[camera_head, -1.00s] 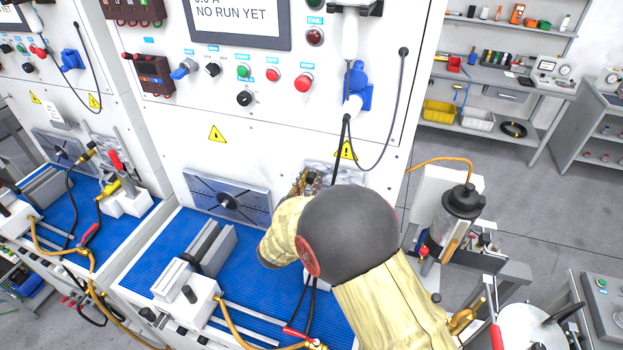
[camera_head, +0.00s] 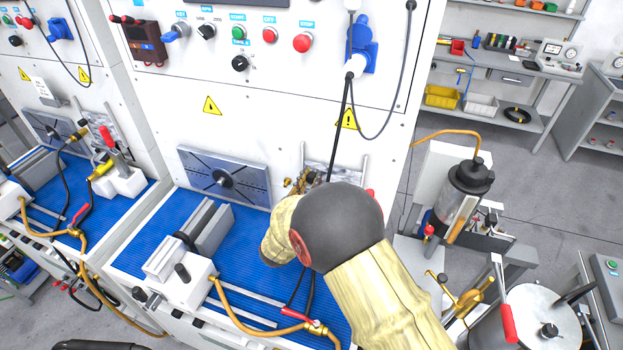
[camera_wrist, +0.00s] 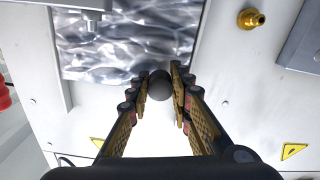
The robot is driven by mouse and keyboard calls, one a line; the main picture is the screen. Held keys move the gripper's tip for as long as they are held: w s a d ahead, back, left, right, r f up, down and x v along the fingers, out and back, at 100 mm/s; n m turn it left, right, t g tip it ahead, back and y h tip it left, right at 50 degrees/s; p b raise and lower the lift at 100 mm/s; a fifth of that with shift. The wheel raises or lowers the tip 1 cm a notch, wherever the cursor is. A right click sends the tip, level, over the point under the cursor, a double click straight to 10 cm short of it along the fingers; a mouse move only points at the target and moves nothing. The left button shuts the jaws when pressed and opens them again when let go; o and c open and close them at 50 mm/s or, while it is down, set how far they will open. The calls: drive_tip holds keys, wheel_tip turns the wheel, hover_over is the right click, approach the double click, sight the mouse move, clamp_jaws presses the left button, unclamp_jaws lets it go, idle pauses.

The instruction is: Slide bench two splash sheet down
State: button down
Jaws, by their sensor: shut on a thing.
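The clear, rippled splash sheet (camera_head: 325,171) stands upright between two thin rails low on the white front of the middle bench, below the right-hand warning label. In the wrist view the sheet (camera_wrist: 120,45) lies just beyond the fingers, with a dark round knob (camera_wrist: 160,85) in front of it. My gripper (camera_wrist: 161,88) is shut on this knob, one finger on each side. In the head view my gripper (camera_head: 302,184) shows only in part, at the left side of the sheet. My arm hides the lower part of the sheet.
A blue ribbed mat (camera_head: 240,240) lies below, with a grey vise (camera_head: 205,230) and an orange hose (camera_head: 240,318) on it. A black cable (camera_head: 338,135) hangs from the blue plug in front of the sheet. A pump-like cylinder (camera_head: 465,190) stands to the right.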

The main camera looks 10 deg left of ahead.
drive_tip(key=c, duration=1.9)
unclamp_jaws()
drive_tip(key=shift+f, duration=0.35)
drive_tip(key=o, duration=0.3)
drive_tip(key=shift+r, duration=0.15)
drive_tip(key=shift+o, duration=0.2)
drive_tip(key=s+a, duration=0.1)
drive_tip(key=s, duration=1.1)
drive_tip(key=shift+a, duration=0.4)
